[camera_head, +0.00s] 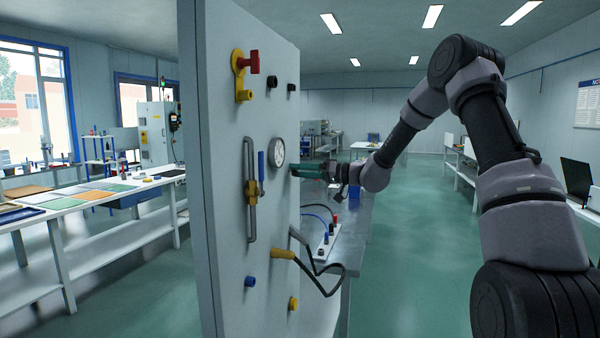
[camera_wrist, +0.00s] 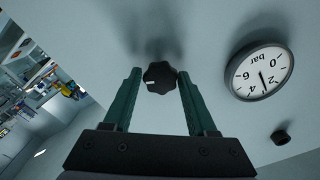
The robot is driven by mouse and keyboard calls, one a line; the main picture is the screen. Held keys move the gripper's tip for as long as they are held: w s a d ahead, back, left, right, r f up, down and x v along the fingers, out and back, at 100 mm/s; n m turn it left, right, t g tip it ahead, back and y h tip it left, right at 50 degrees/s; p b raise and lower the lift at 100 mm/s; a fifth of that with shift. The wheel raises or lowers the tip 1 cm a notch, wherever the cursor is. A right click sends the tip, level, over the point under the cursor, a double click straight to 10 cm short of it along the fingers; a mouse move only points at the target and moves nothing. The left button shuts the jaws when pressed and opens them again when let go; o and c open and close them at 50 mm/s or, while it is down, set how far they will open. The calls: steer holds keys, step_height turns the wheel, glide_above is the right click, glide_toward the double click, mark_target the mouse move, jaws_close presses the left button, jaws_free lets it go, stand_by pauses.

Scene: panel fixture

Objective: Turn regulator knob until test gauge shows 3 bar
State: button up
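The black regulator knob (camera_wrist: 160,77) has a lobed rim and a white mark at its left in the wrist view. My gripper (camera_wrist: 159,74) has its two green fingers on either side of it. A narrow gap shows at the left finger; the right fingertip is very close, and I cannot tell if it touches. The round white test gauge (camera_wrist: 260,72) appears upside down, its needle between 2 and 4 bar. In the head view the gauge (camera_head: 278,152) is on the panel just left of my gripper (camera_head: 296,171), which hides the knob.
The grey panel (camera_head: 226,200) carries a yellow valve with a red handle (camera_head: 244,72), a blue lever (camera_head: 261,166) and a yellow cable plug (camera_head: 283,253). A bench (camera_head: 352,225) with hoses stands behind it. A small black fitting (camera_wrist: 281,137) sits below the gauge in the wrist view.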

steer(key=shift+o, duration=0.9)
steer(key=v, duration=1)
steer(key=shift+d, duration=0.4)
steer(key=shift+s, duration=0.15)
steer(key=s+a+r+m+g+h, duration=0.1)
steer(key=s+r+g+h, duration=0.15)
steer(key=s, duration=0.65)
steer(key=s+a+r+m+g+h, duration=0.15)
steer(key=s+h, duration=0.25)
steer(key=s, duration=0.4)
steer(key=s+d+r+m+t+h, duration=0.2)
steer(key=s+d+m+h, duration=0.2)
steer(key=s, duration=0.5)
steer(key=s+d+r+m+t+h, duration=0.3)
steer(key=s+d+m+h, duration=0.1)
steer(key=s+d, duration=0.5)
steer(key=shift+d, duration=0.3)
